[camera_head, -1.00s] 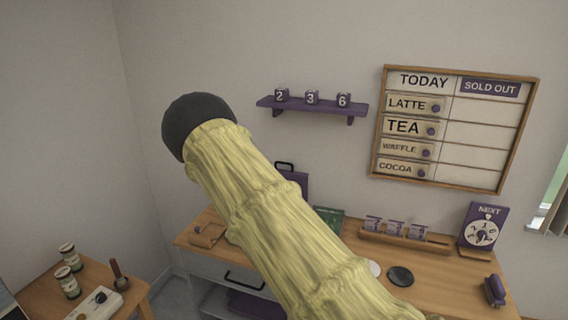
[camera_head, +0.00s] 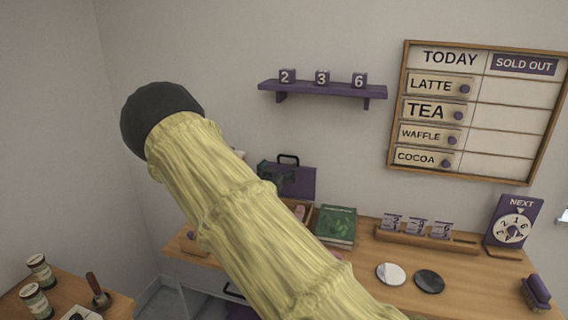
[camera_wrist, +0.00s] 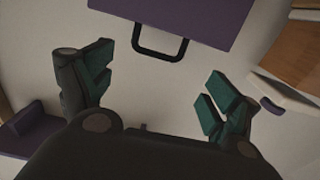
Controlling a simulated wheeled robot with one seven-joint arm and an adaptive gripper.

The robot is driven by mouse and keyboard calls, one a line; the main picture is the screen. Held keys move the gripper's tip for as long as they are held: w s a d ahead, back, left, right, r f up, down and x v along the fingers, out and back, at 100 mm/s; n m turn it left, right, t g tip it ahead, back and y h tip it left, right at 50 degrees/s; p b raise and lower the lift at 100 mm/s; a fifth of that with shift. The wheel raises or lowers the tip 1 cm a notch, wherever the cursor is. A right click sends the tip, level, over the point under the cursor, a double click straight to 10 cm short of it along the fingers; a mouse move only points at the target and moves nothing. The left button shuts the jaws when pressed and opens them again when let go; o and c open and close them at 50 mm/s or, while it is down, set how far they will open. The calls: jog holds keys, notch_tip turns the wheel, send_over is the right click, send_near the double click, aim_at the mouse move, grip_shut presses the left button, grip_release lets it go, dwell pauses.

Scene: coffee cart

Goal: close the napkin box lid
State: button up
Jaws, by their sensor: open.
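The napkin box stands at the back of the desk. Its purple lid (camera_head: 302,182) is raised upright with a black handle (camera_head: 288,159) on its upper edge. The lid also fills the top of the wrist view (camera_wrist: 180,15), its handle (camera_wrist: 160,52) pointing toward my gripper. Part of the open wooden box (camera_head: 305,212) shows below the lid; my arm hides the rest. My gripper (camera_wrist: 158,92) is open and empty, its teal-padded fingers wide apart on either side of the handle, seemingly not touching it. In the head view my gripper (camera_head: 272,178) is partly hidden behind my arm.
A green book (camera_head: 336,226) lies right of the box. A card rack (camera_head: 425,238), two round discs, a dial sign (camera_head: 513,222) and a brush (camera_head: 536,293) stand farther right. A purple shelf (camera_head: 322,89) with number cubes hangs above. A side table with jars is at lower left.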

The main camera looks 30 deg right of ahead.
aim_at(288, 156)
jog(key=p+x, duration=0.1)
jog(key=x, duration=0.2)
jog(key=p+x, duration=0.1)
jog(key=x, duration=0.2)
jog(key=p+x, duration=0.2)
jog(key=x, duration=0.1)
jog(key=shift+d+r, duration=0.35)
jog(key=shift+w+d+f, duration=0.2)
jog(key=shift+w+d, duration=0.15)
jog(key=shift+d, duration=0.15)
jog(key=shift+c, duration=0.3)
jog(key=c, duration=1.1)
jog(key=shift+s, duration=0.15)
